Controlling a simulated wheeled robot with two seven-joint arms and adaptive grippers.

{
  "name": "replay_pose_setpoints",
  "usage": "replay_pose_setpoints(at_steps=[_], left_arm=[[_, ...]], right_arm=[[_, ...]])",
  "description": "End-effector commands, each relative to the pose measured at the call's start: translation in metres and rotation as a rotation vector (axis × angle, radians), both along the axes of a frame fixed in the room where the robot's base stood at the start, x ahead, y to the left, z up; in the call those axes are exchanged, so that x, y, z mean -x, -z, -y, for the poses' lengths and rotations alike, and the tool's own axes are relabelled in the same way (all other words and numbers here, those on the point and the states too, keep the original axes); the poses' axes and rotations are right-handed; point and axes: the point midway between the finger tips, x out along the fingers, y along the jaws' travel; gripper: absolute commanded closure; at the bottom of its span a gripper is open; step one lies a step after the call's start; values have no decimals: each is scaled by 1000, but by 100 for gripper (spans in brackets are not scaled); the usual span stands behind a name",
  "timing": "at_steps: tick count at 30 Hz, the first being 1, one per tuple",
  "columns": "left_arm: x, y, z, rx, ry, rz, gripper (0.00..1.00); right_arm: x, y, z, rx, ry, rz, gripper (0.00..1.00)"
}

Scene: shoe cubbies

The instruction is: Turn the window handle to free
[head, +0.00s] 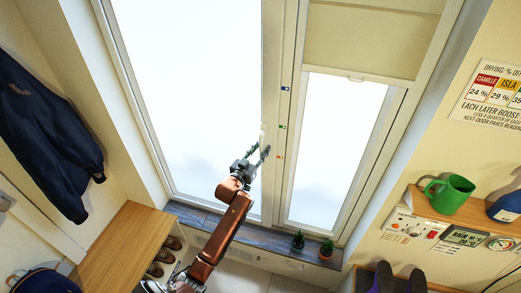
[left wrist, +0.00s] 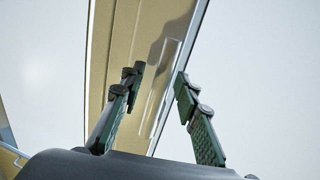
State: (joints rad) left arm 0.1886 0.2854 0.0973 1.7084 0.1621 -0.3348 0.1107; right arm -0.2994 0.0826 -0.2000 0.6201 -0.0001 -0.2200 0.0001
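The window handle (head: 263,133) is a pale lever on the white frame between the two panes, partly hidden by my left gripper in the head view. In the left wrist view the handle (left wrist: 166,85) shows as a pale, slim bar along the frame. My left gripper (head: 257,153) is at the handle's lower part; its fingers (left wrist: 158,84) are apart, with the handle in the gap between them as seen from the wrist. I cannot tell whether a finger touches it. My right gripper is not in view.
Blue, green and orange marks (head: 282,127) run down the frame beside the handle. Small potted plants (head: 298,241) stand on the dark sill. A wooden bench (head: 125,250) and hanging jacket (head: 45,140) are at left; a shelf with a green mug (head: 450,194) is at right.

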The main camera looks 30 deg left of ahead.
Motion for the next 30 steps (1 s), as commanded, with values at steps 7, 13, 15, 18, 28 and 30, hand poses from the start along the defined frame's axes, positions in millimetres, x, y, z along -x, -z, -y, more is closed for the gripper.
replay_pose_setpoints(at_steps=[7, 13, 15, 18, 28, 30], left_arm=[[0, 0, 0, 0, 0, 0, 80], [1, 0, 0, 0, 0, 0, 94], [1, 0, 0, 0, 0, 0, 99], [1, 0, 0, 0, 0, 0, 100], [1, 0, 0, 0, 0, 0, 100], [1, 0, 0, 0, 0, 0, 100]], right_arm=[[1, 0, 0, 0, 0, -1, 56], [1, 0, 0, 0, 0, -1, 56], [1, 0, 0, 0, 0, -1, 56], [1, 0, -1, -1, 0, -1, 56], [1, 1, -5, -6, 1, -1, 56], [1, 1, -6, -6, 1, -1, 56]])
